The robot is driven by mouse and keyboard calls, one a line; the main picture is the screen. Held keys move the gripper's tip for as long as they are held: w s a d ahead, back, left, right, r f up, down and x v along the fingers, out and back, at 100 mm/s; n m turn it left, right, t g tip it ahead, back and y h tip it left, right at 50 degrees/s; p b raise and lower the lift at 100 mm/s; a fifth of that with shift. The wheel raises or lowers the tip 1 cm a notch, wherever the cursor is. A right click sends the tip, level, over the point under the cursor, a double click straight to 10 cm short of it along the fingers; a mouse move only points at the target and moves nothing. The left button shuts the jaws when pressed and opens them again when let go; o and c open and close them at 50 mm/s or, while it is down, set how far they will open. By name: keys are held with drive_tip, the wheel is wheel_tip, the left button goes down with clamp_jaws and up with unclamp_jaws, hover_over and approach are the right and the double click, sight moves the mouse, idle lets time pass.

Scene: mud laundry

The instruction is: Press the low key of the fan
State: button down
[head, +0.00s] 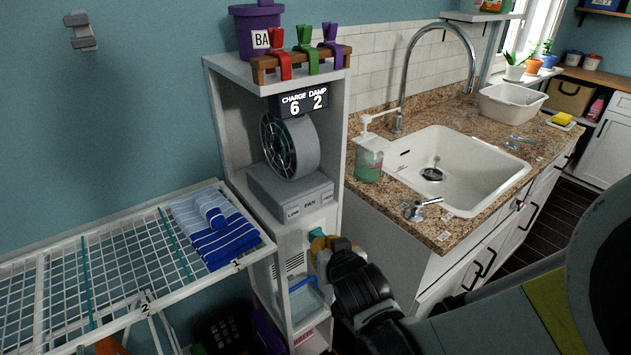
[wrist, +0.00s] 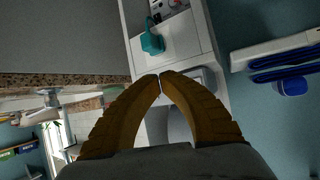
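The grey fan (head: 290,147) stands on a grey base box (head: 300,190) in an open white shelf unit. The base's front has a LOW key (head: 293,213) on the left, the word FAN in the middle and a HIGH key (head: 327,198) on the right. My gripper (head: 320,241) is just below and in front of the base, apart from the LOW key and to its right. In the wrist view its yellow fingers (wrist: 161,75) meet at the tips with nothing between them. The key labels cannot be read in that view.
A teal object (wrist: 152,42) sits on the unit's front below the fan. A display (head: 304,102) above the fan reads CHARGE 6, DAMP 2. A wire rack (head: 100,260) with a blue striped towel (head: 212,228) stands left; the sink counter (head: 400,195) is right.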

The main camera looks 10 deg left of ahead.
sight(293, 213)
drive_tip(key=shift+w+a, duration=1.45)
drive_tip(key=shift+a, duration=0.2)
drive_tip(key=shift+w+a, duration=1.4)
drive_tip(key=shift+a, duration=0.25)
drive_tip(key=shift+w+a, duration=0.1)
drive_tip(key=shift+a, duration=0.05)
drive_tip(key=shift+w+a, duration=0.15)
drive_tip(key=shift+a, duration=0.05)
